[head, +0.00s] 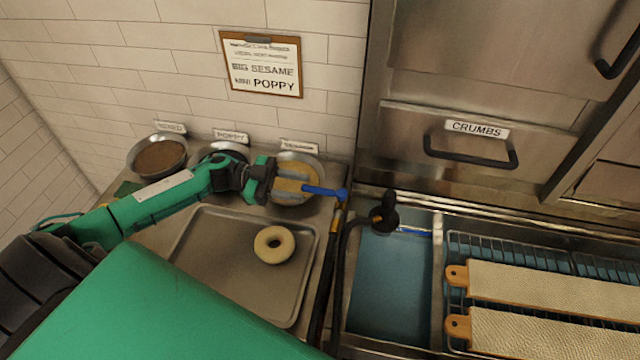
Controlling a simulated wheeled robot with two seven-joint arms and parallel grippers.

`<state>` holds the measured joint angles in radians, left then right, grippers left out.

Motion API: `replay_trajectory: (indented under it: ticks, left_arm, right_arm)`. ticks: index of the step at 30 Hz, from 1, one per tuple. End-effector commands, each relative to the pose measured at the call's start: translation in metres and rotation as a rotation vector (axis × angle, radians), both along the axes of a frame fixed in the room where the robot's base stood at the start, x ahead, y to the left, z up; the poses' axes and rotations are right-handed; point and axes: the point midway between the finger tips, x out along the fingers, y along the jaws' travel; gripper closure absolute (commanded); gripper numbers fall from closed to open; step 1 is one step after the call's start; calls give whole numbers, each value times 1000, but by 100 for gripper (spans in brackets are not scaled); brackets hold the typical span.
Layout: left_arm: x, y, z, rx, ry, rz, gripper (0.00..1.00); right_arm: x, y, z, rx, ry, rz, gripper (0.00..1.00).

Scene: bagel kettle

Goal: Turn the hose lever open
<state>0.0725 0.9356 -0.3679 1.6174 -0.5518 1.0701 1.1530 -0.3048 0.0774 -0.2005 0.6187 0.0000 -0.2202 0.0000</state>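The blue hose lever (326,191) lies roughly level, pointing left from a brass-coloured fitting (341,205) on top of the dark hose (327,270). My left gripper (303,188) reaches in from the left, over the sesame bowl. Its two grey fingers look spread, with the tan bowl contents showing between them. The lever's free end is at or between the fingertips; I cannot tell whether they touch. My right gripper is not in view.
A tray (190,258) with one bagel (274,245) lies below my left arm. Seed bowls, including a brown-filled one (160,157), line the wall. Right are a blue water basin (388,290), a black knob-like fixture (385,213), a wire rack and two boards (550,288).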

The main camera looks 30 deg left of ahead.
Motion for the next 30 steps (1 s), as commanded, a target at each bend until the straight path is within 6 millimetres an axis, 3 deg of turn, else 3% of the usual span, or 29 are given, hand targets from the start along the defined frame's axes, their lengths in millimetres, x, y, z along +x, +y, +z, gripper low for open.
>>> replay_trajectory:
  ticks: [3,9,22,28,30]
  left_arm:
    - [6,-24,5,-4,-1,-1,63]
    - [13,-50,2,-2,-1,1,63]
    - [16,-59,0,0,-1,1,63]
    - [16,-59,0,0,-1,1,100]
    - [15,-59,0,0,-1,1,100]
  right_arm:
    - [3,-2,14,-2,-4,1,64]
    - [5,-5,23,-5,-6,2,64]
    - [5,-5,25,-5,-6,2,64]
    - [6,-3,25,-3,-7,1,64]
    - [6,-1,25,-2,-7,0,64]
